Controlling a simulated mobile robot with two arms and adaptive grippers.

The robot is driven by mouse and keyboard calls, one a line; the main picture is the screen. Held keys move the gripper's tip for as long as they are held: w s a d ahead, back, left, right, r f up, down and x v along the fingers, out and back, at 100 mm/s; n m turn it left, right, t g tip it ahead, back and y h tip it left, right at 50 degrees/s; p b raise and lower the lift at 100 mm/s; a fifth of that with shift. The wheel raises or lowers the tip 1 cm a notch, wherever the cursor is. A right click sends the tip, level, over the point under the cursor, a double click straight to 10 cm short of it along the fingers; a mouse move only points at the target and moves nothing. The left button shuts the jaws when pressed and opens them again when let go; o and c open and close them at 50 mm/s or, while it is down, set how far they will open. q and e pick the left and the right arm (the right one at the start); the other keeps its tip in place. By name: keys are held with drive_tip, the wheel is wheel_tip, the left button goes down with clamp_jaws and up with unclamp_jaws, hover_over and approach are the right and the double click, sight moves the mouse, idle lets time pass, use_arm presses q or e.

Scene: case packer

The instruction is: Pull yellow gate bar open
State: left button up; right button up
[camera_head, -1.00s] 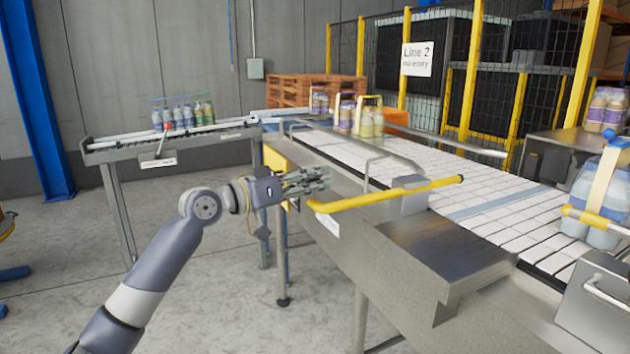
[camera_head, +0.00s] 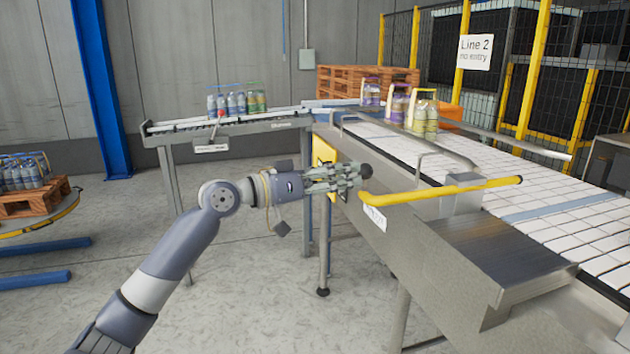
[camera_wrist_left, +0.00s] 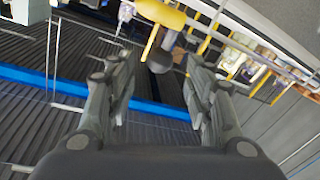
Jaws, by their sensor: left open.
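The yellow gate bar (camera_head: 440,190) lies across the near side of the white conveyor, fixed at a grey metal block (camera_head: 461,200). My left gripper (camera_head: 352,175) is at the bar's left end, with its fingers pointing right. It is open and empty. In the left wrist view the open fingers (camera_wrist_left: 155,85) show at either side, and a yellow bar end (camera_wrist_left: 160,13) with a dark rounded knob (camera_wrist_left: 160,58) lies ahead near the gap between them. Contact cannot be told. My right gripper is not in view.
The white conveyor (camera_head: 570,235) has a steel side frame and a guide rail. A side conveyor (camera_head: 240,128) carries bottle packs, and more packs (camera_head: 424,113) stand on the belt. A wooden pallet (camera_head: 30,198) with bottles is at far left. Floor beneath my arm is clear.

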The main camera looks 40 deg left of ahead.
use_arm(q)
drive_tip(key=shift+v, duration=2.85)
